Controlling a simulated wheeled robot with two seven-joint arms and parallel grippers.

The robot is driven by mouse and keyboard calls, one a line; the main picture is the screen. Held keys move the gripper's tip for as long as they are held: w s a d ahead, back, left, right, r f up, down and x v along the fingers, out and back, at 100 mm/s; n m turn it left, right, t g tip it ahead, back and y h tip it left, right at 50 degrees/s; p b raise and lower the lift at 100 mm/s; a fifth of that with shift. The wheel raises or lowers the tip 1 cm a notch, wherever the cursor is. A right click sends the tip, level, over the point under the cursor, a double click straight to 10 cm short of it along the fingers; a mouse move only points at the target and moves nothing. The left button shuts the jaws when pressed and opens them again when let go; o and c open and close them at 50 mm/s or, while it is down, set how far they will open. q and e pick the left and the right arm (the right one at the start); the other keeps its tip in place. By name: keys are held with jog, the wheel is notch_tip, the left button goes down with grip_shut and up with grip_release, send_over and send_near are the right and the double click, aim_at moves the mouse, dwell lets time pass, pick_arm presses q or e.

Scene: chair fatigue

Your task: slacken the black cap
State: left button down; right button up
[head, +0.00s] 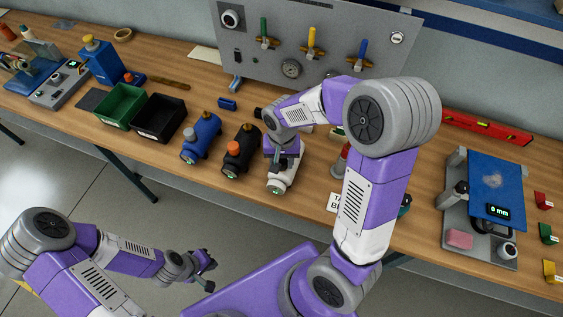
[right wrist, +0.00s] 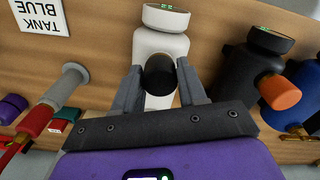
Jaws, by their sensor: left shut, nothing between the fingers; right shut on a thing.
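A white tank (head: 283,182) lies on the workbench, and it also shows in the right wrist view (right wrist: 164,43). The black cap (right wrist: 160,74) sticks out of its side toward the wrist camera. My right gripper (right wrist: 159,82) has one finger on each side of the cap and is shut on it; in the head view the gripper (head: 282,160) is over the white tank and mostly hides the cap. My left gripper (head: 206,262) is shut and empty, over the floor in front of the bench.
Green (head: 121,105) and black (head: 159,115) bins stand further left. A "TANK BLUE" sign (right wrist: 40,14) is near the white tank. A valve panel (head: 330,45) stands behind.

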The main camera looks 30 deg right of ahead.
jog(key=n, duration=0.4)
jog(key=shift+n, duration=0.3)
jog(key=n, duration=0.3)
jog(key=shift+n+p, duration=0.3)
jog(key=shift+p, duration=0.1)
jog(key=shift+n+p, duration=0.3)
jog(key=shift+n, duration=1.7)
